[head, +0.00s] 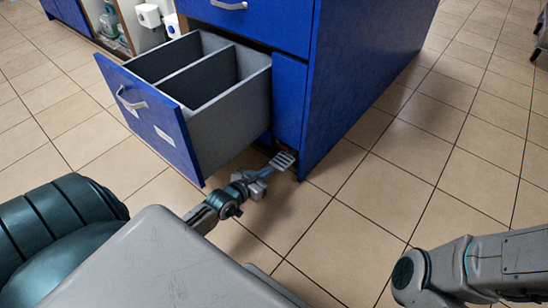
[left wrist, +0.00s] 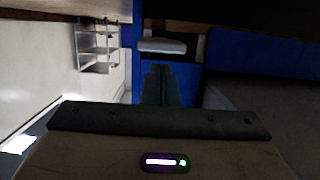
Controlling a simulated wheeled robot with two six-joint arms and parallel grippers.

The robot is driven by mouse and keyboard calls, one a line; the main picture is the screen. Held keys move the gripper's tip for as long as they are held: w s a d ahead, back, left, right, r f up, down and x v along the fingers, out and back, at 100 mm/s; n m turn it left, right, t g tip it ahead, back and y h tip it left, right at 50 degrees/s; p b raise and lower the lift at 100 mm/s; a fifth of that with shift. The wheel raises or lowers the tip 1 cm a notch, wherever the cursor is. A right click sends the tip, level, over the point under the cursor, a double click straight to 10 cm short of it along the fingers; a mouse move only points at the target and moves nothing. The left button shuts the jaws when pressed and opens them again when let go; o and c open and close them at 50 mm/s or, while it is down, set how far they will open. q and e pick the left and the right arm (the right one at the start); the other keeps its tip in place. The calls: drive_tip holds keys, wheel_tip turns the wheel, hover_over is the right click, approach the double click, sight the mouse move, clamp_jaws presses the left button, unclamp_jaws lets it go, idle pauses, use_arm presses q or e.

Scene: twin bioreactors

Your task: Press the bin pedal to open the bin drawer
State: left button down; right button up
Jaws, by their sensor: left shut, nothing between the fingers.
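The bin drawer (head: 150,120) stands pulled out from the blue cabinet. It has a blue front with a pale handle and a grey inside split by a divider. The pedal (head: 285,159) is a small pale slatted plate low at the cabinet's foot, to the right of the drawer. It also seems to show as a pale plate in the left wrist view (left wrist: 162,46). My left gripper (head: 267,171) is low beside the pedal, its shut, empty fingers (left wrist: 158,72) pointing at it. I cannot tell whether they touch. My right gripper is out of view.
The blue cabinet (head: 360,70) rises behind the pedal, with a closed drawer above. The open drawer's side is close to my left gripper. Another unit with shelves (head: 108,25) and white rolls stands at the back left. Tiled floor (head: 440,150) is clear to the right.

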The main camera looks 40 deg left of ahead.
use_arm(q)
drive_tip(key=shift+f+p+v, duration=0.15)
drive_tip(key=shift+p+v, duration=0.15)
drive_tip(key=shift+v, duration=0.8)
drive_tip(key=shift+f+p+v, duration=0.2)
drive_tip(key=shift+p+v, duration=0.1)
drive_tip(key=shift+v, duration=0.85)
